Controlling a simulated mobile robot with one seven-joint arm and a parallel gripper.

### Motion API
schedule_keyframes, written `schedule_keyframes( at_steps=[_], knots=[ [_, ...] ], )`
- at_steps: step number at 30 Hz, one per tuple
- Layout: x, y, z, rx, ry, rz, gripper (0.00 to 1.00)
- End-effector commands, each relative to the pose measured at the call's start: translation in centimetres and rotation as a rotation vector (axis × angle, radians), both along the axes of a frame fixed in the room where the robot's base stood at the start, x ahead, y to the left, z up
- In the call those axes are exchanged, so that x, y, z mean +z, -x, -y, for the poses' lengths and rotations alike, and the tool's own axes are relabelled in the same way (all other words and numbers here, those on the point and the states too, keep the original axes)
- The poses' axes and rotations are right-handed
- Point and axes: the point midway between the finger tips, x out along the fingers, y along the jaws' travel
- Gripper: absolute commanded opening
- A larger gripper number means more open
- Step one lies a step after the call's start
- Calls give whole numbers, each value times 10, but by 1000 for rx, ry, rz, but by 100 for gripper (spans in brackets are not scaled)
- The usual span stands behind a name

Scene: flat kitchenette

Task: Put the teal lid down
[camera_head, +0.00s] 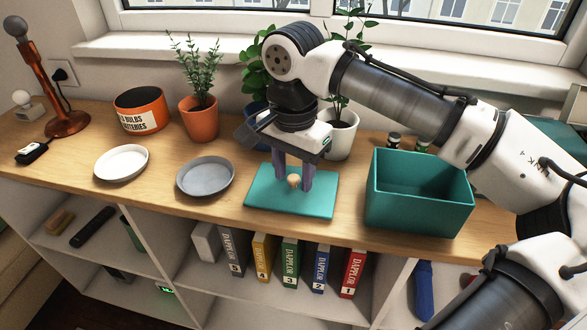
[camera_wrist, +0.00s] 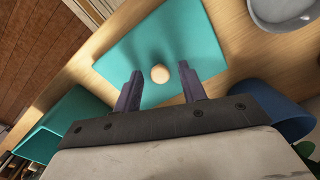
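The teal lid (camera_head: 265,197) is a flat rectangular panel with a small round wooden knob (camera_head: 294,181) at its middle. It appears to lie flat on the wooden counter, left of the open teal box (camera_head: 418,205). My gripper (camera_head: 294,184) is above the lid and points down, with its two purple-grey fingers on either side of the knob. In the wrist view, the lid (camera_wrist: 165,45) and knob (camera_wrist: 160,74) show ahead of the gripper (camera_wrist: 160,82). Clear gaps separate the knob from both fingers, so the gripper is open and holds nothing.
A grey plate (camera_head: 205,177) and a white plate (camera_head: 121,163) sit left of the lid. Potted plants, an orange pot (camera_head: 200,122) and a white pot (camera_head: 341,138) among them, stand behind. An orange tin (camera_head: 140,110) is at the back left. The counter's front edge is close to the lid.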

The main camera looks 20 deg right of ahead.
Motion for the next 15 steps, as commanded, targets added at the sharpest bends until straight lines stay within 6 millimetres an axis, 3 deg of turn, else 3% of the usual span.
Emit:
schedule_keyframes(
  at_steps=[8, 15],
  knots=[
    [8, 0, 0, -1, 0, 1, 41],
    [56, -1, 0, 1, -1, 4, 41]
  ],
)
